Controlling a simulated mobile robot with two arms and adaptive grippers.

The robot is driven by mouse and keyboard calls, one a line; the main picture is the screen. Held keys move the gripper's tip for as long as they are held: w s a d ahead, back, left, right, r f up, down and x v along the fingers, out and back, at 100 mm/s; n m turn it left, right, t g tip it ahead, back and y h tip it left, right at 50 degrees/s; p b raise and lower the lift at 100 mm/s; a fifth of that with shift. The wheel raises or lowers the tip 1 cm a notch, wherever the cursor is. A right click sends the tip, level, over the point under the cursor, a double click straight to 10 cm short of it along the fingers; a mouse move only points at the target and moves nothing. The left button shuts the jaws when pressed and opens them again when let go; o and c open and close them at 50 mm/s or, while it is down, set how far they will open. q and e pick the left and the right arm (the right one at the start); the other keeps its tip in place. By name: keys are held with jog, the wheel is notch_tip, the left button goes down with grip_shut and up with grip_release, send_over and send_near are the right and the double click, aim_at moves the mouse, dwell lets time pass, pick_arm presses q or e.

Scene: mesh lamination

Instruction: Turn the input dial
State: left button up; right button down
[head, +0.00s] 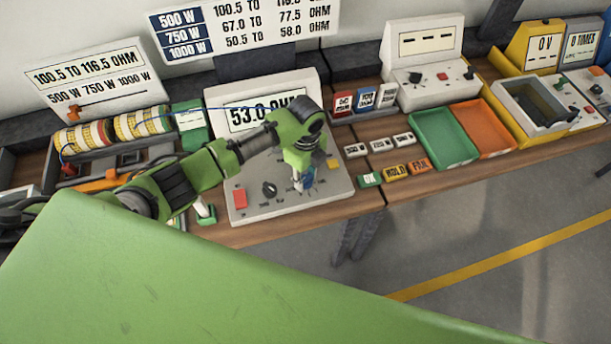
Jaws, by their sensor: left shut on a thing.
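The grey ohm meter (240,204) stands on the bench, and its display (262,114) reads 53.0 OHM. Its sloped panel carries a red button (240,198), a black dial (269,188) with labels around it, and a yellow button (333,164). My left arm reaches across from the left, and my left gripper (303,184) points down at the right part of the panel. It is shut on a small knob there, which the fingers mostly hide; its label cannot be read. The black dial to its left is apart from the gripper. My right gripper is out of view.
Green (442,139) and orange (484,127) trays lie right of small label tags (380,144). A white meter (430,88) stands behind the trays. The floor in front is clear.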

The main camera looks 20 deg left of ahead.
aim_at(306, 177)
pick_arm(q)
jog(key=shift+r+m, duration=0.1)
jog(key=shift+m, duration=1.1)
jog(key=o, duration=1.1)
jog(key=shift+c, duration=0.2)
notch_tip(306, 177, up, 12)
